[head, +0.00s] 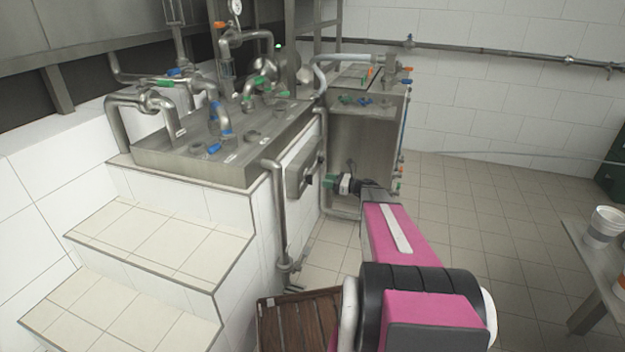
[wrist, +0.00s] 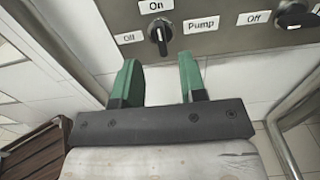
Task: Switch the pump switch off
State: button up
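The pump switch (wrist: 161,36) is a black knob on a grey panel in the wrist view. Its handle stands upright, in line with the "On" label (wrist: 156,6) above it. An "Off" label (wrist: 130,38) is to its left and a "Pump" label (wrist: 201,24) to its right. My gripper (wrist: 158,76) has two green fingers, spread apart with nothing between them. The knob shows just beyond and above the gap, apart from the fingers. In the head view my gripper (head: 329,181) is beside the grey switch box (head: 299,173); the knob is too small to read there.
A second black knob (wrist: 293,15) with its own "Off" label sits right on the panel. A metal pipe (head: 278,215) runs down left of the box. A wooden slatted platform (head: 300,325) lies below. A metal table (head: 590,258) with cups stands at far right.

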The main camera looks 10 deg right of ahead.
aim_at(310, 179)
jog(key=x, duration=0.7)
jog(key=shift+w+a, duration=0.1)
grip_shut()
